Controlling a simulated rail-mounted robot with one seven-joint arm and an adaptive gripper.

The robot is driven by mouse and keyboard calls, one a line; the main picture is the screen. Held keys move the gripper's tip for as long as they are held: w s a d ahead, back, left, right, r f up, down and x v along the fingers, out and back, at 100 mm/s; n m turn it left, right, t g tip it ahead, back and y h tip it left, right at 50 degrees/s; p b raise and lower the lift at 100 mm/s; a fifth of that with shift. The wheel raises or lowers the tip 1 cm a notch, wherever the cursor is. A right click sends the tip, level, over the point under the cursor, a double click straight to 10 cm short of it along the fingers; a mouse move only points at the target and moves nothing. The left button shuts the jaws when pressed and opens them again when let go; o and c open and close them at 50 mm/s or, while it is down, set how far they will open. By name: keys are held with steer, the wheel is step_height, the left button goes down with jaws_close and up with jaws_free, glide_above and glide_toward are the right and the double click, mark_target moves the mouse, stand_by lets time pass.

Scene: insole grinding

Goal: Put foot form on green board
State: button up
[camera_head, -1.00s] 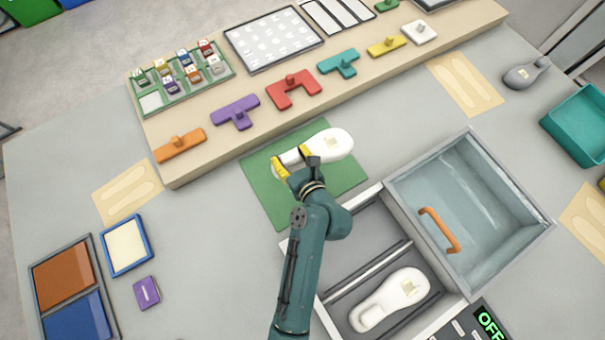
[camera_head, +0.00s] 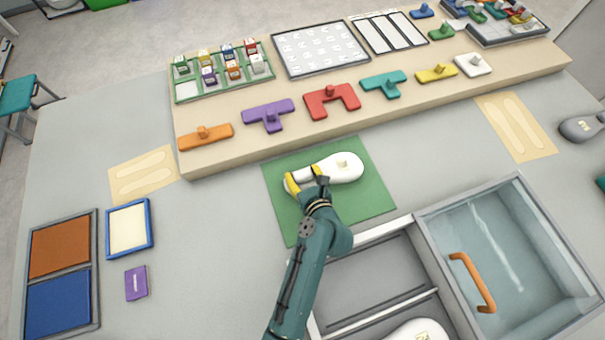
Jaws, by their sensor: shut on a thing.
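A white foot form (camera_head: 346,167) is over the upper part of the green board (camera_head: 361,206), lying roughly level with its heel end to the right. My gripper (camera_head: 306,184), with yellow fingertips, is shut on the narrower left part of the form. I cannot tell whether the form touches the board or is slightly above it. A second white foot form (camera_head: 418,332) is in the grey machine at the bottom, cut off by the picture edge.
The grey machine (camera_head: 388,232) with a clear lid and orange handle (camera_head: 472,283) stands right of my arm. A raised beige shelf (camera_head: 234,155) with coloured shapes runs behind the board. A blue-framed tray (camera_head: 129,229) and a purple block (camera_head: 136,283) lie left. The table between is clear.

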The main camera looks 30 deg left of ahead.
steer(key=o, duration=1.2)
steer(key=shift+f, duration=0.1)
steer(key=shift+o, duration=0.2)
